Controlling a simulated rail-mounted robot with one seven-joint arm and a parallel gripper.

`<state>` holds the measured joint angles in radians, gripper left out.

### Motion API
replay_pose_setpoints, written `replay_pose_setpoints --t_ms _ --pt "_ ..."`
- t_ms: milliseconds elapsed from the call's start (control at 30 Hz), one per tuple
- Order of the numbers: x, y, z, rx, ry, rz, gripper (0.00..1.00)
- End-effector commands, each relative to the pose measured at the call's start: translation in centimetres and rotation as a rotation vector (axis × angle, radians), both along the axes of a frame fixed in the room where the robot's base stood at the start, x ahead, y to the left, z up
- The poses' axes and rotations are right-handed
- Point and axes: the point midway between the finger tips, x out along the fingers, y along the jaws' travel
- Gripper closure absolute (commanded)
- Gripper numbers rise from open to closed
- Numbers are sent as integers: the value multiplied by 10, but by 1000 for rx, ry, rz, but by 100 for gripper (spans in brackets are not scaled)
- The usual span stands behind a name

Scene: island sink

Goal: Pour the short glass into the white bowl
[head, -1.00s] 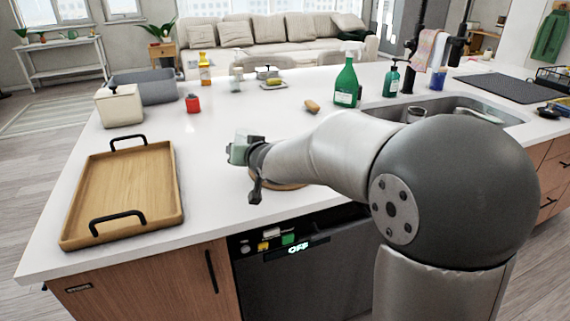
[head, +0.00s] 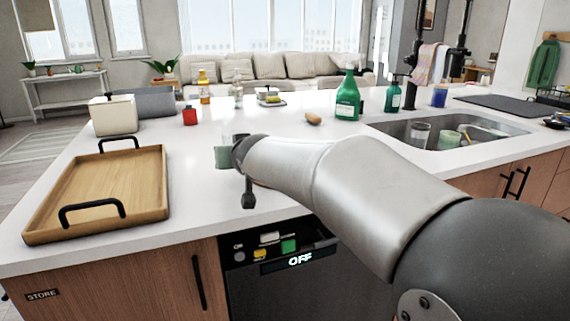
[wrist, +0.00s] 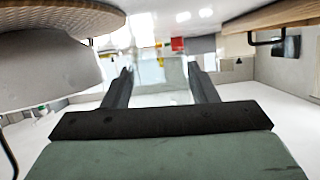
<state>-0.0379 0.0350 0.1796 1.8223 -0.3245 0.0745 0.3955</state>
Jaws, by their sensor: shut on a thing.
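My gripper (wrist: 160,70) is shut on the short glass (wrist: 160,78), a clear tumbler between the two dark fingers in the wrist view. In the head view my gripper (head: 222,157) is a small greenish block at the end of my arm, above the counter; the glass is hard to make out there. The white bowl (wrist: 45,75) looks pale grey at the left of the wrist view, which looks upside down. A tan woven round mat (wrist: 70,16) lies against its base. The bowl is beside the glass, apart from it in the picture. My arm hides the bowl in the head view.
A wooden tray (head: 105,190) with black handles lies at the counter's left. The sink (head: 450,132) at right holds cups. The counter between tray and gripper is clear.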

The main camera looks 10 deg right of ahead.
Motion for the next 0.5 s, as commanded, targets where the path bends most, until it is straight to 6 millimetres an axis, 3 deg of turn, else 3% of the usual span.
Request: replay_pose_setpoints --t_ms 67,500 --pt "0 1 -8 -13 -7 2 74" --pt "-1 3 -6 -62 -20 -1 74"
